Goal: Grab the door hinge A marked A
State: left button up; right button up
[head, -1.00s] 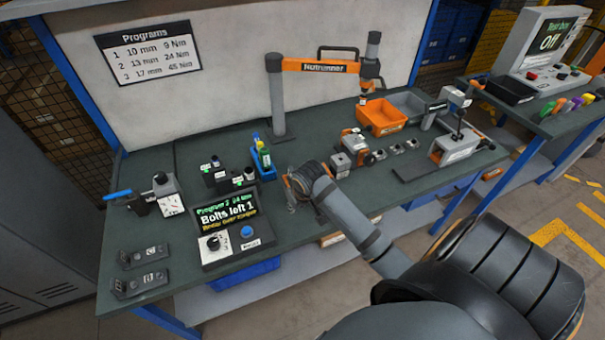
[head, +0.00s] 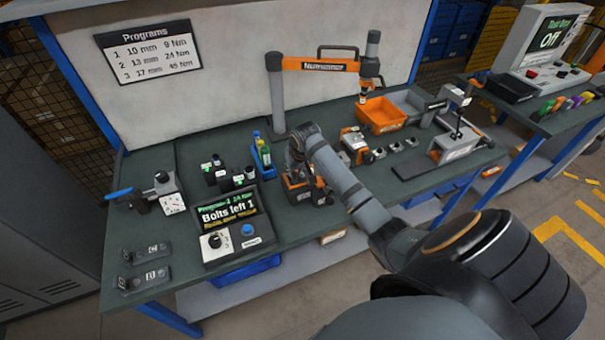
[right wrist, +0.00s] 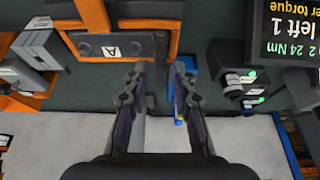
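Door hinge A (right wrist: 112,47), a dark plate with a white label reading A, lies in an orange-edged holder (right wrist: 84,14) at the top of the right wrist view. The holder also shows in the head view (head: 294,193) below my right gripper (head: 296,158), which hides most of the hinge there. In the right wrist view my right gripper (right wrist: 159,70) is open, with nothing between its fingers. Its tips are near the hinge's right end; I cannot tell how far above it. My left gripper is not in view.
A bolt counter screen (head: 228,211) with a knob and blue button stands left of the holder. A blue rack with bottles (head: 262,158) is close behind. Two dark labelled plates (head: 146,280) lie front left. The orange bin (head: 381,115) stands farther right.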

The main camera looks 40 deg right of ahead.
jog(key=x, duration=0.2)
jog(key=w+p+x, duration=0.1)
jog(key=x, duration=0.2)
jog(key=shift+d+r, duration=0.1)
jog(key=shift+r, duration=0.05)
grip_shut()
jog(key=shift+r, duration=0.1)
